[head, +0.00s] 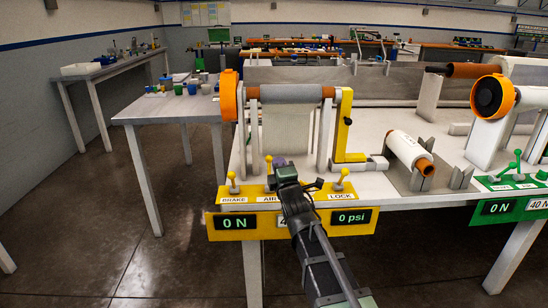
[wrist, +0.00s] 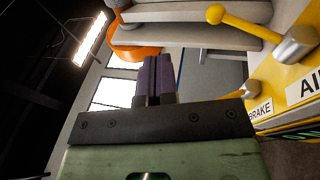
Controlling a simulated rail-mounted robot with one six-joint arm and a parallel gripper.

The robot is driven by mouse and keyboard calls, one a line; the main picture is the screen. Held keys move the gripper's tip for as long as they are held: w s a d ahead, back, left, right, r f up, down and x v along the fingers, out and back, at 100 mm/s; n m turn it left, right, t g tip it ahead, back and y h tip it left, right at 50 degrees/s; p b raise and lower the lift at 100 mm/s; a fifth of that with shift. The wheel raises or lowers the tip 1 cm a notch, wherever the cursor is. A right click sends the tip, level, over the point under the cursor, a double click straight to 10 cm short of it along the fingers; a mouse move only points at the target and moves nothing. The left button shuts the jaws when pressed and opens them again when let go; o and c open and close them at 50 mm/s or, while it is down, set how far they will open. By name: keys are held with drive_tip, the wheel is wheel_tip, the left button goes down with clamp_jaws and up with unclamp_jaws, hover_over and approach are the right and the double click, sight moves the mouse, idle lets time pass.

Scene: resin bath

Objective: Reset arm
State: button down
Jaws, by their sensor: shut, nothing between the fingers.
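My gripper (head: 280,162) is at the front edge of the white table, over the yellow control panel (head: 218,236), between the BRAKE lever and the LOCK lever. In the wrist view its purple fingers (wrist: 154,78) are together with nothing between them. My arm reaches in from the bottom of the head view. The BRAKE lever (head: 232,182) has a yellow knob and also shows in the wrist view (wrist: 240,24). The LOCK lever (head: 342,178) stands to the right of my gripper. The AIR label is partly hidden behind my arm.
A white roll (head: 408,150) rests in a grey cradle. A green panel (head: 510,206) is at right.

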drive_tip(key=s, duration=0.1)
drive_tip(key=r, duration=0.1)
drive_tip(key=s, duration=0.1)
drive_tip(key=shift+s+d+r+p, duration=0.25)
drive_tip(key=shift+s+d+p, duration=0.05)
drive_tip(key=shift+s+p, duration=0.05)
